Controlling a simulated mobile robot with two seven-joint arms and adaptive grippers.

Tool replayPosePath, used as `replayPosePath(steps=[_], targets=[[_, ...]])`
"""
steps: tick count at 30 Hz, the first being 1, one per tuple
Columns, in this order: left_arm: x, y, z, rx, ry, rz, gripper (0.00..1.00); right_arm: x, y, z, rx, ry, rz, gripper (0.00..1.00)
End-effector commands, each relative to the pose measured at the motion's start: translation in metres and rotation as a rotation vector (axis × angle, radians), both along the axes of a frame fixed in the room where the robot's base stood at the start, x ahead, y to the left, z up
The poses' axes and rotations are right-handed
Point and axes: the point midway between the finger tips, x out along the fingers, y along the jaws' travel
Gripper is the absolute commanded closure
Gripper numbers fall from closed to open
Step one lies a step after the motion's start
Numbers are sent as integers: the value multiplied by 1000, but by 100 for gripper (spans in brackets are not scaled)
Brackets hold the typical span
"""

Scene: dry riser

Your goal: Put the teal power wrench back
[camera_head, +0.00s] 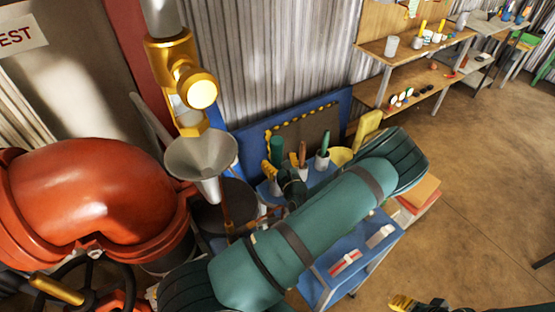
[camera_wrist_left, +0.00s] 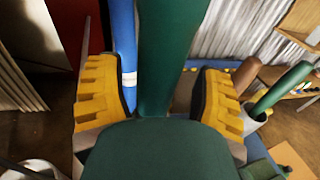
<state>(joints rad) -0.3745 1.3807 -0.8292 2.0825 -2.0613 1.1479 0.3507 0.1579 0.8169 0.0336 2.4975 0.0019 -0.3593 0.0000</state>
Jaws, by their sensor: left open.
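A teal upright cylinder (camera_head: 277,150), which looks like the power wrench or its handle, stands at the back of the blue cart. It also shows in the left wrist view (camera_wrist_left: 170,55). My left gripper (camera_head: 272,182) has its yellow fingers (camera_wrist_left: 165,100) on either side of it, open, with narrow gaps. The cylinder's lower end is hidden behind a dark teal rounded part in the wrist view, so I cannot tell what it rests in. My right gripper (camera_head: 403,303) shows only a yellow piece at the bottom edge of the head view.
A brown handle (camera_head: 302,153) and a green handle (camera_head: 325,143) stand beside it on the blue cart (camera_head: 345,272). A grey funnel (camera_head: 203,158), a brass fitting (camera_head: 185,85) and a large red pipe (camera_head: 90,195) are at left.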

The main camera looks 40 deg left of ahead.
Motion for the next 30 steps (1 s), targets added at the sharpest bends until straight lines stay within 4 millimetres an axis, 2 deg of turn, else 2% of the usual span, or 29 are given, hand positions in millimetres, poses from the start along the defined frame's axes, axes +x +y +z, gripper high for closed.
replayPosePath(steps=[9,15,21,30], targets=[[-29,-56,4,-2,1,-3,33,0,0,-4,0,0,-1,53],[-45,-84,6,-2,1,-3,33,0,0,-5,0,-1,-1,53],[-51,-96,7,0,1,-1,33,0,0,-6,0,-1,-1,53],[-52,-96,7,0,1,-1,33,0,0,-6,0,-1,-1,53]])
